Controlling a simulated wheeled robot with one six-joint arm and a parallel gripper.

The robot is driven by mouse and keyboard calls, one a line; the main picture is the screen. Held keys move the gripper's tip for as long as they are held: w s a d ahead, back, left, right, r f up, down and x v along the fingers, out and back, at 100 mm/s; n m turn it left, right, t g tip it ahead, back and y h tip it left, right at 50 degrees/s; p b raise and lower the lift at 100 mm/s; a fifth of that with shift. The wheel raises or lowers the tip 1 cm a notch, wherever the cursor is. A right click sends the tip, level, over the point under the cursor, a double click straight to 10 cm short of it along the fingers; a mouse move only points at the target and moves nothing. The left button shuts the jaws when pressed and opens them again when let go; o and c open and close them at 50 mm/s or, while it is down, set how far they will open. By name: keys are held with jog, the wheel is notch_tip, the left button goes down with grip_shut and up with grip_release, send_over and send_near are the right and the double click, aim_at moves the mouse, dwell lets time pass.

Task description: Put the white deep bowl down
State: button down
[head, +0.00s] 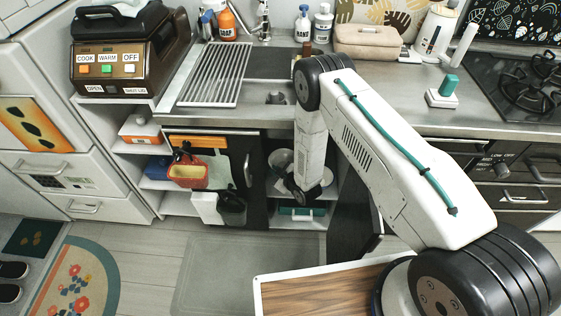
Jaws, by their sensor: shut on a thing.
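The white deep bowl (281,159) shows as a pale rounded shape in the open cabinet under the sink, just left of my forearm. My gripper (299,189) is low at the cabinet opening, beside the bowl. It is shut on the bowl, but the fingers and their contact are small, dark and mostly hidden by my wrist. I cannot tell whether the bowl's base touches a shelf.
An open cabinet door (357,215) stands right of the opening. A teal-and-white item (302,212) lies low in the cabinet. The left door carries a red-and-yellow holder (187,172) and bins. A drying rack (215,74) covers part of the sink.

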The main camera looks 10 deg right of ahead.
notch_tip(320, 180, down, 9)
jog(key=shift+f, duration=0.1)
dwell(0.3)
jog(key=c, duration=1.5)
grip_release()
jog(key=shift+c, duration=0.2)
jog(key=v, duration=1.2)
